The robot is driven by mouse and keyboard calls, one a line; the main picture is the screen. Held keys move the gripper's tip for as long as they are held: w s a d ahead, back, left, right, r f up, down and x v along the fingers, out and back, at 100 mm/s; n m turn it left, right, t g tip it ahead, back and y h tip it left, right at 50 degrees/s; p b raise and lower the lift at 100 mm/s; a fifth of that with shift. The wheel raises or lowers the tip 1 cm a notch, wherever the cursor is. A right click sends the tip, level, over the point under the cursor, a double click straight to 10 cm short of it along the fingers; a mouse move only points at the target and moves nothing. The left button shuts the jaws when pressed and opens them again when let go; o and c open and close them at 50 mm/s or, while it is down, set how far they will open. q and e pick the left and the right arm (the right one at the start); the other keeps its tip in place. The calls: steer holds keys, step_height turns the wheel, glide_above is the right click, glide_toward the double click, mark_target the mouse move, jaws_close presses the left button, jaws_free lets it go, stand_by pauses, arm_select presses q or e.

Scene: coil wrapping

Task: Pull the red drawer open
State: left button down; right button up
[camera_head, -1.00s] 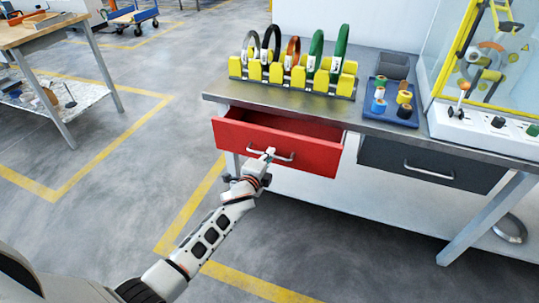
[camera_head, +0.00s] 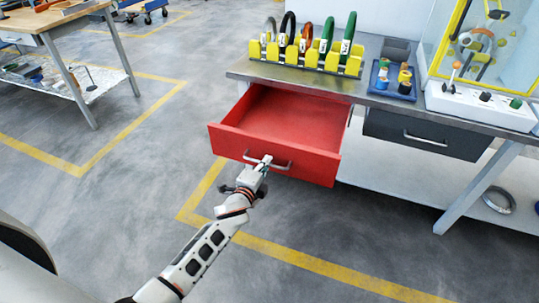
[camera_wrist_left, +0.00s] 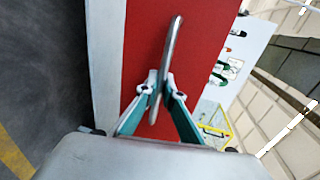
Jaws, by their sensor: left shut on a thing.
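The red drawer (camera_head: 275,153) stands well out from under the workbench, and its inside looks empty in the head view. Its silver handle (camera_head: 283,165) is on the front face. My left gripper (camera_head: 263,163) is at the left part of the handle, shut on it. In the left wrist view, the two fingertips (camera_wrist_left: 158,88) close around the handle bar (camera_wrist_left: 175,45) in front of the red drawer front (camera_wrist_left: 200,50). My right gripper is not in view.
The workbench (camera_head: 285,78) carries a yellow rack (camera_head: 312,58) of coils, a blue tray (camera_head: 392,85) of tape rolls and a white switch box (camera_head: 480,106). A closed dark drawer (camera_head: 425,135) is to the right. Open floor (camera_head: 130,190) lies in front.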

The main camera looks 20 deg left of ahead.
arm_select(q)
steer(key=v, duration=0.3)
steer(key=shift+s+f+p, duration=0.3)
steer(key=shift+s+p, duration=0.05)
steer(key=shift+s, duration=0.05)
steer(key=c, duration=2.2)
jaws_free()
steer(key=shift+s, duration=0.1)
steer(key=v, duration=1.1)
steer(key=shift+s+r, duration=0.1)
steer(key=shift+s, duration=0.3)
